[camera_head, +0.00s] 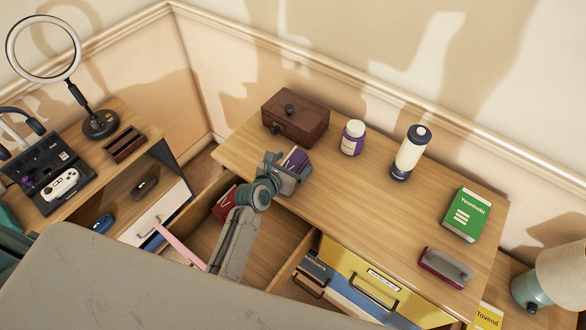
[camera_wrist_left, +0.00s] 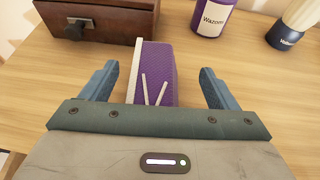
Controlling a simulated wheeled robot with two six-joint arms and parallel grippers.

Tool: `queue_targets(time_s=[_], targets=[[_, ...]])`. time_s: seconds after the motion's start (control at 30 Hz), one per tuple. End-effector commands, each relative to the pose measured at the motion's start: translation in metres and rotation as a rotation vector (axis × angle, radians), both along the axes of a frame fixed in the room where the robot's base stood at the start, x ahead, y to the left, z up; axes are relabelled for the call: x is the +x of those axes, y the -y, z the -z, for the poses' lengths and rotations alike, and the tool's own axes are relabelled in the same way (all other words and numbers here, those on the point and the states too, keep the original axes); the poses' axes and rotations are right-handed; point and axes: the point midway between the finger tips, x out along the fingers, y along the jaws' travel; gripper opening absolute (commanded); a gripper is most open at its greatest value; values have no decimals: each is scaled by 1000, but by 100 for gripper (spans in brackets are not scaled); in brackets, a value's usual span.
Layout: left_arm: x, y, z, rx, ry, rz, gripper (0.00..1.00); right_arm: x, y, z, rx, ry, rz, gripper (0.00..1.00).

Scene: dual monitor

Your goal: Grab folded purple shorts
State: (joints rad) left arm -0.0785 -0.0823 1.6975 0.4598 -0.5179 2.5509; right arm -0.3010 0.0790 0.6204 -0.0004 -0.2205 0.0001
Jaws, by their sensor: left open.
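The folded purple shorts (camera_wrist_left: 160,66), with a pale band and white drawstrings, lie on the wooden desk. In the left wrist view they sit between the two blue-grey fingers of my left gripper (camera_wrist_left: 158,78), with a gap on each side. Their near end is hidden behind the gripper body. In the head view only a small purple part of the shorts (camera_head: 297,158) shows beyond my left gripper (camera_head: 289,165), which is open over the desk's left part. My right gripper is not in view.
A dark wooden box (camera_head: 296,115) stands just behind the shorts, with a purple-and-white jar (camera_head: 352,138) to the right. A white-and-navy bottle (camera_head: 411,152), green book (camera_head: 467,214) and grey-red brush-like item (camera_head: 445,268) stand farther right. An open drawer (camera_head: 270,245) lies below. The desk's middle is clear.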

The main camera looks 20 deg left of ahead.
Motion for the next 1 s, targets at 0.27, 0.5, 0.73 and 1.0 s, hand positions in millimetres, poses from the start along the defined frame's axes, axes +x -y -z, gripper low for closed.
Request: queue_targets(time_s=[0.27,0.5,0.73,1.0], targets=[[1,0,1,1,0,0,76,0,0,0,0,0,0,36],[1,0,1,1,-1,0,30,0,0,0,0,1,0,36],[1,0,1,1,0,0,30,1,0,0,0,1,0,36],[2,1,-14,0,2,0,30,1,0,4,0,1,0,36]])
